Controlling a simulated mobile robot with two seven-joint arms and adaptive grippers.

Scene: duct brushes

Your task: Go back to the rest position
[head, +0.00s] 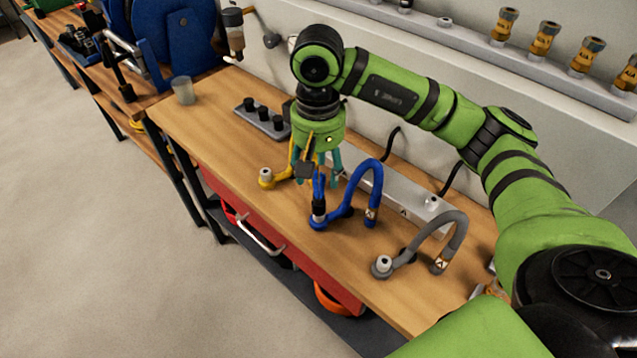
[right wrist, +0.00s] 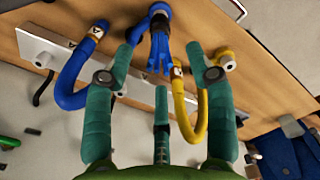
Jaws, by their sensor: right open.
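My right gripper (head: 320,170) hangs fingers-down over the bench, behind the blue hose. In the right wrist view its teal fingers (right wrist: 166,62) are spread apart, with nothing between them. A blue brush (head: 319,187) stands upright at the near end of the blue hose (head: 372,178). In the wrist view the blue brush (right wrist: 160,50) shows beyond the fingertips, apart from them as far as I can tell. The yellow hose (head: 268,181) is partly hidden behind the gripper. The grey hose (head: 455,228) stands to the right, with a bare light fitting at its near end. My left gripper is out of view.
The wooden bench (head: 205,125) has clear room at its left. A wall shelf (head: 460,40) holds several brass-coloured fittings. A red drawer (head: 225,190) is below the bench top.

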